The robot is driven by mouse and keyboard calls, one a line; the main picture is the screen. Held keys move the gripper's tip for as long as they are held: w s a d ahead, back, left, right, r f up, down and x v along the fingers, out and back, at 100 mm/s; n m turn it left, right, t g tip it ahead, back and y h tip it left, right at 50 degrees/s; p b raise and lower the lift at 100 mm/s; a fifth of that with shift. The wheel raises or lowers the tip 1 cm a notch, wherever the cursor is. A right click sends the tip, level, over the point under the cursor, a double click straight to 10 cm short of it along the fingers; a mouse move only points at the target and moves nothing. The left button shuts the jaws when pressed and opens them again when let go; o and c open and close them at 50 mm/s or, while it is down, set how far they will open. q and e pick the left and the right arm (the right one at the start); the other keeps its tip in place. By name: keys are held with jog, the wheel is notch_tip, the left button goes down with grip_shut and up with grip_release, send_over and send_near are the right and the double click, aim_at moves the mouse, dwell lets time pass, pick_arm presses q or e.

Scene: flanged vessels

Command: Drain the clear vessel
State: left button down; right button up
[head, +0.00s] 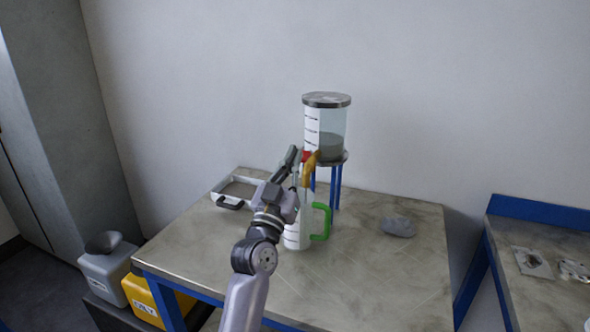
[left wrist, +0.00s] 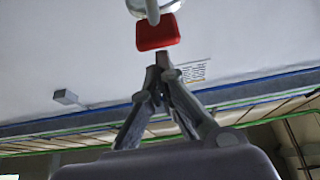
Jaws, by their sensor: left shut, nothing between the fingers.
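The clear vessel (head: 333,128) has a dark lid and a white scale strip, with grey contents in its lower part. It stands on a round blue-legged stand (head: 336,185). A red valve handle (head: 306,155) shows at its lower left, above a brassy spout (head: 310,168); the handle is a red block in the left wrist view (left wrist: 158,33). A white jug (head: 292,239) with a green handle stands below, partly hidden by my arm. My left gripper (head: 294,154) is shut and empty, its fingertips (left wrist: 160,66) close to the red handle. Contact cannot be told.
A white tray (head: 228,195) with a dark handle lies at the table's left back. A grey lump (head: 398,227) lies on the right of the table (head: 365,275). Grey (head: 106,275) and yellow (head: 146,302) containers stand lower left. Another blue-edged table (head: 535,232) is at right.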

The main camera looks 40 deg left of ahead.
pick_arm(q)
jog(key=shift+t, duration=0.5)
jog(key=f+b, duration=0.3)
jog(key=f, duration=0.1)
jog(key=shift+s+f, duration=0.1)
jog(key=shift+s, duration=0.15)
pick_arm(e)
notch_tip(320, 180, down, 5)
jog(key=shift+r, duration=0.15)
dwell(2.7)
pick_arm(q)
notch_tip(320, 180, up, 4)
jog(key=p, duration=0.4)
jog(key=s+r+b+v, duration=0.1)
jog(key=r+b+v, duration=0.1)
jog(key=v, duration=0.7)
jog(key=shift+s+d+f+b, duration=0.3)
jog(key=shift+s+b, duration=0.1)
jog(key=shift+b, duration=0.1)
pick_arm(e)
jog(key=shift+s+d+r, duration=0.15)
jog(key=shift+s+r, duration=0.4)
jog(key=shift+r, duration=0.1)
jog(key=shift+s, duration=0.1)
